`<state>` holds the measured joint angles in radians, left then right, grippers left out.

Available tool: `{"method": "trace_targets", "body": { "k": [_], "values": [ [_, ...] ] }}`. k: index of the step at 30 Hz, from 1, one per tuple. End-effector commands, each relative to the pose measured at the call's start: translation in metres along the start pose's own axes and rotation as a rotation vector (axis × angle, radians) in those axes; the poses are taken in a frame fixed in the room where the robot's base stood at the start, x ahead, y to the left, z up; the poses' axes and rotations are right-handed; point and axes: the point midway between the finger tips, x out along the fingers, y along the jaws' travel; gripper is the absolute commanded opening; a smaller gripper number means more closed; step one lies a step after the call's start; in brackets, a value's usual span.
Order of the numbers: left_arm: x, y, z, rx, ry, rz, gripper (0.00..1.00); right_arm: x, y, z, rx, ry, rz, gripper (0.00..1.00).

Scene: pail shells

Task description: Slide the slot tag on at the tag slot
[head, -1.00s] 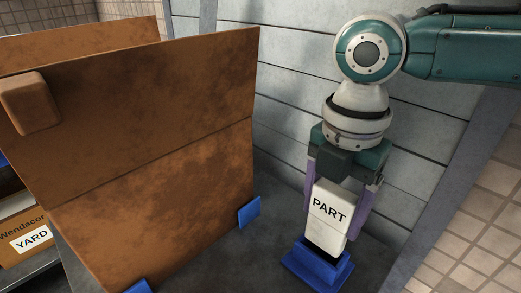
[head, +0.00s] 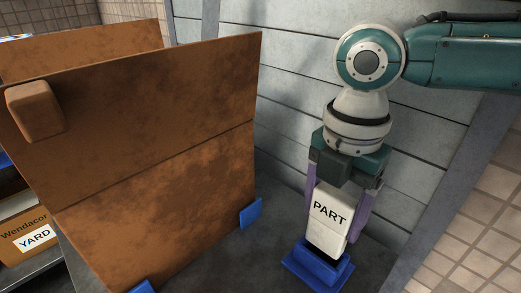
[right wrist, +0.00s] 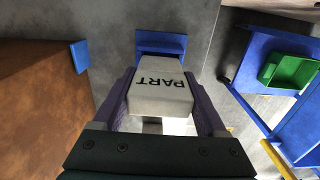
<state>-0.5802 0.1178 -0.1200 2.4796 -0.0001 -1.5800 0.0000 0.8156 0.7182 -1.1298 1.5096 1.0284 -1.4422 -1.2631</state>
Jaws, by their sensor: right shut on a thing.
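The white block lettered PART (head: 328,222), which I take to be the slot tag, is between the purple fingers of my right gripper (head: 337,205). It also shows in the right wrist view (right wrist: 160,92). The gripper is shut on it from both sides. The block's lower end is at a blue stepped base (head: 318,270) on the grey surface. I cannot tell whether it is seated in the base or just above it. Part of the base shows beyond the block in the right wrist view (right wrist: 160,42). No feature is clearly marked as the tag slot. My left gripper is not in view.
A large rusty-brown panelled body (head: 160,150) with a knob-like block (head: 36,110) stands left of the gripper. Small blue brackets (head: 251,213) sit along its foot. A grey plank wall (head: 290,100) is behind. A green tray (right wrist: 288,72) is at right in the wrist view.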

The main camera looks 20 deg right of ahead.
Motion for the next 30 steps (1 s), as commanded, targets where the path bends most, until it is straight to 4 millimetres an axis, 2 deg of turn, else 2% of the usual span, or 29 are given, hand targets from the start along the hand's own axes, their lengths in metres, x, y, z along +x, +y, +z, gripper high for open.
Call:
{"method": "trace_targets", "body": {
  "k": [30],
  "values": [
    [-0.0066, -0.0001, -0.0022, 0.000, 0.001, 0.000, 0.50, 0.0003, 0.0000, -0.0001, 0.000, 0.000, 0.000, 0.19]
  ]
}}
